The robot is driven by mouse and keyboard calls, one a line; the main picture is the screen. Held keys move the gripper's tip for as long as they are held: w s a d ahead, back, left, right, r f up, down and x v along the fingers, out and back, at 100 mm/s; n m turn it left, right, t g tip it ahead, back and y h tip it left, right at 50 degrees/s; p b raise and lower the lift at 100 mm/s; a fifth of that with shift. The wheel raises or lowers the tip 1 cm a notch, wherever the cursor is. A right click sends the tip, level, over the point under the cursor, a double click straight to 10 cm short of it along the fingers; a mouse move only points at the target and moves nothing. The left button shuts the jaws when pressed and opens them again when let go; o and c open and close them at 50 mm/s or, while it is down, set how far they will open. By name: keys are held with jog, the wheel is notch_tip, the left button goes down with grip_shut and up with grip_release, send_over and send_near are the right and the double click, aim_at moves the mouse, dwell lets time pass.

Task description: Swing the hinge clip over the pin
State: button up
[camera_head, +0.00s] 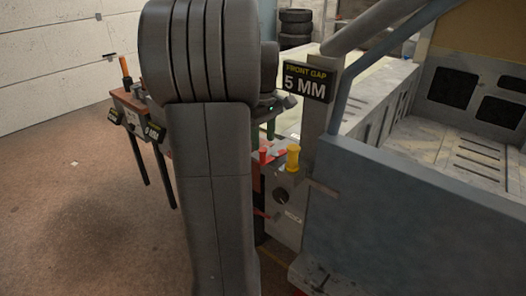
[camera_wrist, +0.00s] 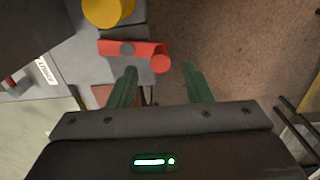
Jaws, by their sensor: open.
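The hinge clip (camera_wrist: 140,48) is a red bar with a round red knob (camera_wrist: 160,63) at its right end in the wrist view. Its left part lies on a grey block, where a grey round pivot shows. The yellow round-topped piece (camera_wrist: 104,10), perhaps the pin, stands beyond the clip; it also shows in the head view (camera_head: 293,156), with the red clip knob (camera_head: 263,154) to its left. My gripper (camera_wrist: 160,69) is open and empty, its green fingers just short of the knob, which appears between the fingertip lines. In the head view my arm hides most of the gripper.
A grey post with a "5 MM" sign (camera_head: 306,82) stands just right of the yellow piece. A large blue-grey panel (camera_head: 420,220) fills the right. A side rack (camera_head: 140,112) with dark legs stands left. Open floor (camera_head: 80,215) lies at the lower left.

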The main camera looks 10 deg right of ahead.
aim_at(263, 149)
jog(key=shift+f, duration=2.4)
grip_shut()
